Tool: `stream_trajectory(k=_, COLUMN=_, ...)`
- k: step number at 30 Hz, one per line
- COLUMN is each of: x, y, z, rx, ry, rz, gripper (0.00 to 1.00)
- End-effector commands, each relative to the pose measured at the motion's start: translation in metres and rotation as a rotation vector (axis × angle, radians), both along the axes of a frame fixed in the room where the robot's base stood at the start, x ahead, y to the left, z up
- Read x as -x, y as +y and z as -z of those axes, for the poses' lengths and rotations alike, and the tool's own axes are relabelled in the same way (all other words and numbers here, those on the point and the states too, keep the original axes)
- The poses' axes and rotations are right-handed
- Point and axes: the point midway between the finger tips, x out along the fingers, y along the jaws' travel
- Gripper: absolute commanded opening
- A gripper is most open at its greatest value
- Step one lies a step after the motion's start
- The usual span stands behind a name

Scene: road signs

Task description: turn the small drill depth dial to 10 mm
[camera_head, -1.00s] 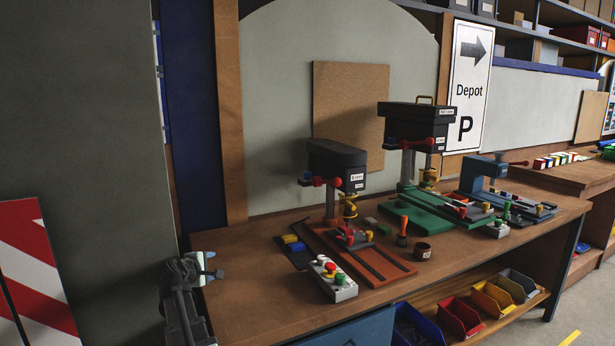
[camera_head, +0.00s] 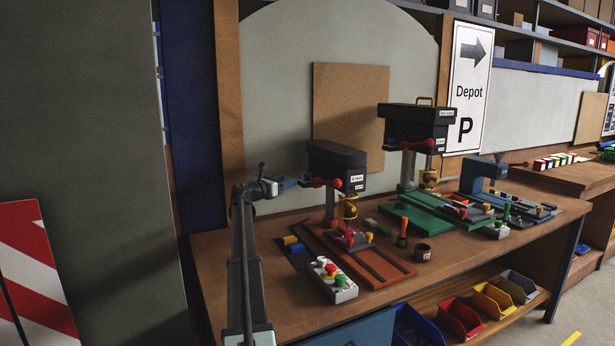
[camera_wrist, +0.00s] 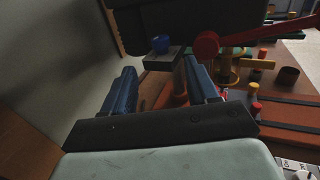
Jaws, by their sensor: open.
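The small drill (camera_head: 338,165) is the dark-headed drill press on the red-brown base, left of the larger green-based one. In the wrist view its dark head (camera_wrist: 195,22) fills the top. A small blue knob (camera_wrist: 161,44) on a dark block (camera_wrist: 163,60) sits under it; this may be the depth dial, but no scale or number can be read. My gripper (camera_head: 293,184) is at the left side of the drill head. In the wrist view my gripper (camera_wrist: 160,70) is open, its blue fingers apart, with the knob and block beyond and between them, apparently untouched.
A red ball-ended lever (camera_wrist: 206,44) is close to the right finger. A yellow spindle part (camera_head: 349,207) hangs below the head. A button box (camera_head: 332,280) stands in front on the workbench (camera_head: 284,309). The larger drill (camera_head: 415,130) is to the right.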

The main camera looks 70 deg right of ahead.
Motion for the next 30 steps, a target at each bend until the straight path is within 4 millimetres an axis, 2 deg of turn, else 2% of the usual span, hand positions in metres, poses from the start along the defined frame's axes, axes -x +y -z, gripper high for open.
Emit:
stream_trajectory(k=18, x=0.037, y=-0.092, z=0.0, rx=0.0, ry=-0.004, rz=0.0, gripper=0.59)
stream_trajectory(k=24, x=0.046, y=-0.113, z=0.0, rx=0.0, ry=-0.005, rz=-0.001, gripper=0.59)
stream_trajectory(k=30, x=0.05, y=-0.122, z=0.001, rx=0.0, ry=-0.005, rz=-0.002, gripper=0.59)
